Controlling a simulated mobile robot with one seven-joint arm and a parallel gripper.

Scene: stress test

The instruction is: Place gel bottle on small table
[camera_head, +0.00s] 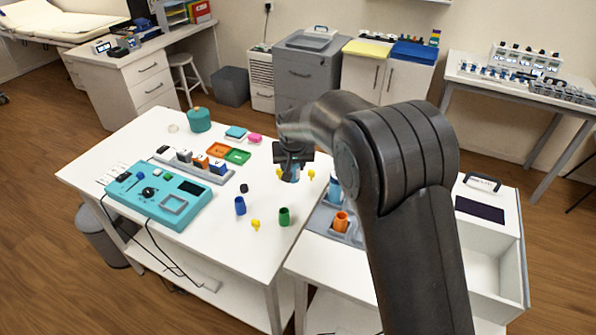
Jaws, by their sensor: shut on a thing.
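My gripper (292,170) hangs over the right part of the large white table, pointing down. A lower white table (330,262), likely the small table, stands to the right of the large one and is partly hidden by my arm. It bears a grey tray with an orange cup (341,222) and a blue item (335,190).
The large white table (215,245) holds a teal device (160,195), a blue cup (240,206), a green cup (284,216), small yellow pieces and orange and green trays. A white open box (490,240) stands on the right. The lower table's front left is bare.

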